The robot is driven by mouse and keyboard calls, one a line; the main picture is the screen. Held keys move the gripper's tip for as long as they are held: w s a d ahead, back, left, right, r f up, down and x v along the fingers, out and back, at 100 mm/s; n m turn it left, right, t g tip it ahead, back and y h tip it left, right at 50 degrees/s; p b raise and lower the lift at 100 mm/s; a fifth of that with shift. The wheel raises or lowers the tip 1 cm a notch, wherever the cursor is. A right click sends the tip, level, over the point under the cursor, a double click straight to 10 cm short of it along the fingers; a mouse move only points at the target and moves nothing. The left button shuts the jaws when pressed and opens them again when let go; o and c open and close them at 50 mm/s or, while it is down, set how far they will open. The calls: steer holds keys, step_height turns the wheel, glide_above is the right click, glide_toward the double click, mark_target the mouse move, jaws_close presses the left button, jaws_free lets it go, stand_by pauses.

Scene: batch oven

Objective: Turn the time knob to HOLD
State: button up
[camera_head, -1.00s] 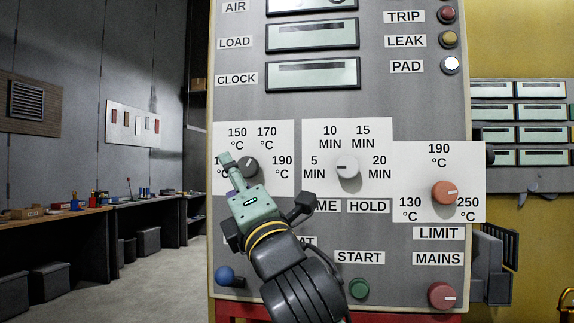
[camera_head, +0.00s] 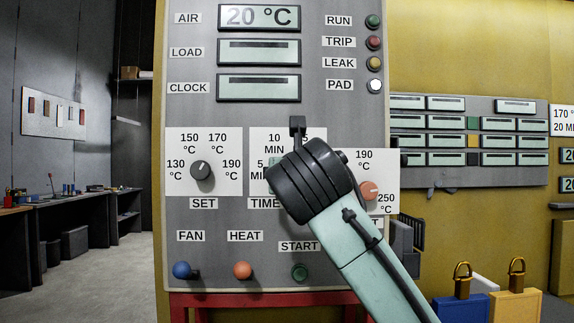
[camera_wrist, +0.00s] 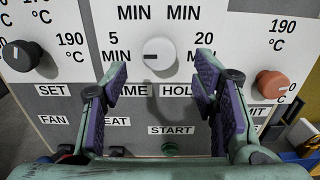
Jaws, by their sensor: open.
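The time knob (camera_wrist: 159,53) is a white round knob in the wrist view, on a white plate marked 5, 20 and other MIN values. Its dark mark points left, toward 5 MIN. The HOLD label (camera_wrist: 176,90) is below and right of it, partly covered by my right finger. My gripper (camera_wrist: 162,80) is open and empty, its purple-padded fingers spread below and either side of the knob, apparently not touching it. In the head view my arm hides the time knob, HOLD and most of my gripper.
The dark SET knob (camera_head: 202,170) is left of the time plate, and the orange limit knob (camera_wrist: 272,84) is right. Below are the blue FAN (camera_head: 182,270), orange HEAT (camera_head: 242,270) and green START (camera_head: 300,272) buttons. The AIR display (camera_head: 259,17) reads 20 °C.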

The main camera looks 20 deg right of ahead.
steer(key=shift+p+x, duration=0.7)
steer(key=shift+x, duration=2)
steer(key=shift+c, duration=0.5)
steer(key=c, duration=1.1)
